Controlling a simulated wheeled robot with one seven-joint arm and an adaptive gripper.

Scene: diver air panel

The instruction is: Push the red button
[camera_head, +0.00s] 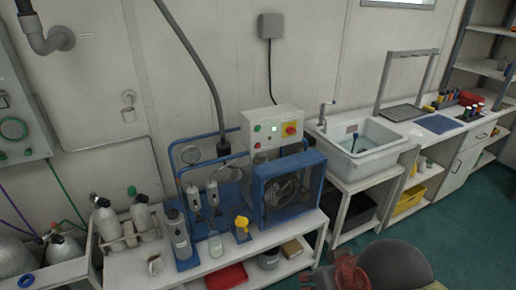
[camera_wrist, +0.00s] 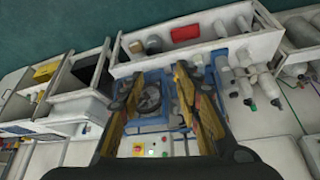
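A pale control box (camera_head: 272,117) stands on the bench behind the blue compressor, against the wall.
A blue-framed compressor (camera_head: 288,188) stands in front of the box. Blue pipes, gauges and filter bottles are to its left, with grey cylinders (camera_head: 106,219) farther left. A white sink (camera_head: 363,146) is to the right. Green floor (camera_head: 460,235) lies open at the front right.

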